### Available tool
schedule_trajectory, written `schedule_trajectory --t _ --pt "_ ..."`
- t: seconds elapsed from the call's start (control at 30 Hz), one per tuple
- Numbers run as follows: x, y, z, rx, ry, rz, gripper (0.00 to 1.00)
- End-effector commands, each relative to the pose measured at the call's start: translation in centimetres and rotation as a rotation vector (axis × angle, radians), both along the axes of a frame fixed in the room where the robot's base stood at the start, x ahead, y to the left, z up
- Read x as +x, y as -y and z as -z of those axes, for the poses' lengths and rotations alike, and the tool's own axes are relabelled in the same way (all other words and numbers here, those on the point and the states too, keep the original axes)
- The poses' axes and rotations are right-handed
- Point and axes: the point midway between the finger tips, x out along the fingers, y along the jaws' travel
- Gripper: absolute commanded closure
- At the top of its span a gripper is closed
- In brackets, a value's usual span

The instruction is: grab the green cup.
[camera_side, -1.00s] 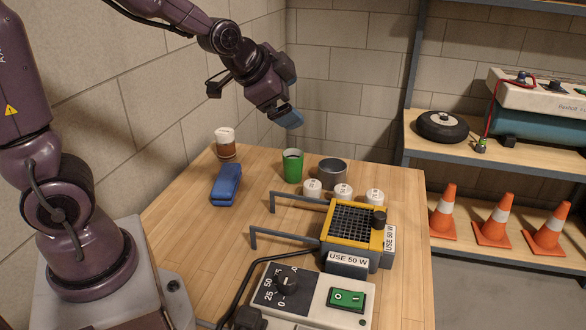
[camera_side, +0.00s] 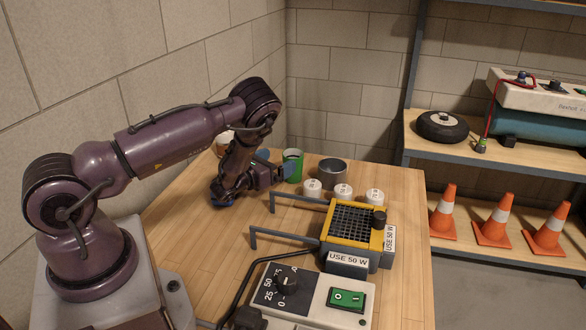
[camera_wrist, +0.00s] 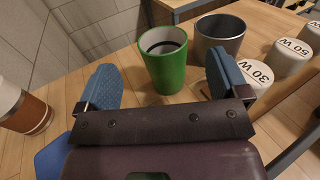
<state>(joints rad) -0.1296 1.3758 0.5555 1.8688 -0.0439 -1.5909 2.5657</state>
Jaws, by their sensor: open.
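In the wrist view the green cup (camera_wrist: 166,62) lies ahead of my gripper, centred between the two blue fingertips. My gripper (camera_side: 275,163) is low over the table, just left of the cup in the side view. In the wrist view my gripper (camera_wrist: 160,83) is open, its blue pads spread wider than the cup. The cup appears just beyond the tips; I cannot tell whether either pad touches it.
A grey metal pot (camera_wrist: 220,38) stands close right of the cup. White weights marked 30 W (camera_wrist: 254,76) and 50 W (camera_wrist: 290,58) stand further right. A brown cup (camera_wrist: 25,108) is on the left. A yellow-framed box (camera_side: 352,225) with hooks stands nearer in the side view.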

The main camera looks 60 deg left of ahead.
Motion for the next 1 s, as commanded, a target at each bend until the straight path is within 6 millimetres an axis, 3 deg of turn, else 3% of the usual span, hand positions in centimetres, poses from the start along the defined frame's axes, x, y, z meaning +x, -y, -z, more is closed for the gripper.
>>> schedule_trajectory --t 0.17,0.7,1.0 --pt "-0.5 0.1 1.0 0.092 -0.008 0.037 0.07" --pt "5.7 -1.7 1.0 0.095 -0.004 0.039 0.07" --pt "6.5 -1.8 1.0 0.094 -0.008 0.038 0.07"
